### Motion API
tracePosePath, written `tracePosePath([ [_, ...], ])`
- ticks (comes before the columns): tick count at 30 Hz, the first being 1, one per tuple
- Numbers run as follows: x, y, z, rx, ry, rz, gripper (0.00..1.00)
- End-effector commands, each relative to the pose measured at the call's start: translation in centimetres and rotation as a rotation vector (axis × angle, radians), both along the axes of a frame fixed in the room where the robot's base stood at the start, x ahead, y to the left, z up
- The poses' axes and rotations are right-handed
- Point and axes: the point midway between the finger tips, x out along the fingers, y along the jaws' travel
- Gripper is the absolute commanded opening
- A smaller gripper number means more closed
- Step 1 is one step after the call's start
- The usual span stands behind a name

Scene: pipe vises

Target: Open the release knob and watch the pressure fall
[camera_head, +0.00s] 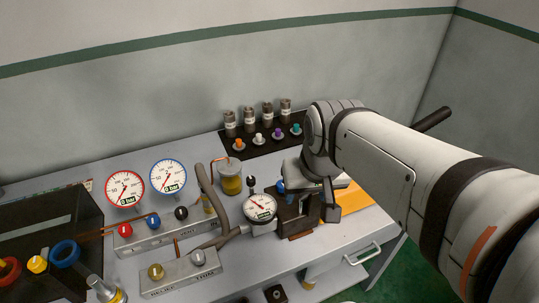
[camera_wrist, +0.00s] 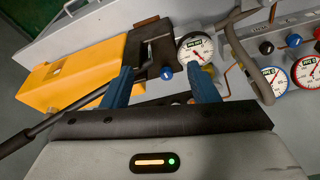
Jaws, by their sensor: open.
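A small blue knob (camera_wrist: 166,73) sits on the dark pump block (camera_wrist: 150,50), apparently the release knob. Two larger gauges, red-rimmed (camera_head: 125,188) and blue-rimmed (camera_head: 168,176), appear to read 0 bar.
A manifold (camera_head: 165,236) with red, blue and black knobs and a relief block (camera_head: 180,274) stand left of the pump. A black lever (camera_wrist: 48,117) reaches lower left in the wrist view. A yellow-orange piece (camera_wrist: 75,75) lies beside the pump. Cylinders and coloured caps stand behind.

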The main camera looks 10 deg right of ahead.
Motion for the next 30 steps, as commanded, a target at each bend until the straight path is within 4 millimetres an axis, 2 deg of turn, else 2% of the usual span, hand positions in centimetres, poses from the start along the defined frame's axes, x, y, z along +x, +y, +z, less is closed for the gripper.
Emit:
tracePosePath([
  [8, 8.8, -0.4, -2.8, 0.099, 0.133, -0.467, 0.54],
  [12, 13.3, -0.3, -5.2, 0.129, 0.191, -0.712, 0.54],
  [15, 15.8, -0.3, -6.8, 0.14, 0.22, -0.855, 0.54],
  [21, 18.4, -0.4, -8.9, 0.146, 0.25, -1.019, 0.54],
  [26, 18.7, -0.4, -10.1, 0.147, 0.256, -1.049, 0.54],
  [30, 18.7, -0.4, -12.2, 0.146, 0.257, -1.049, 0.54],
])
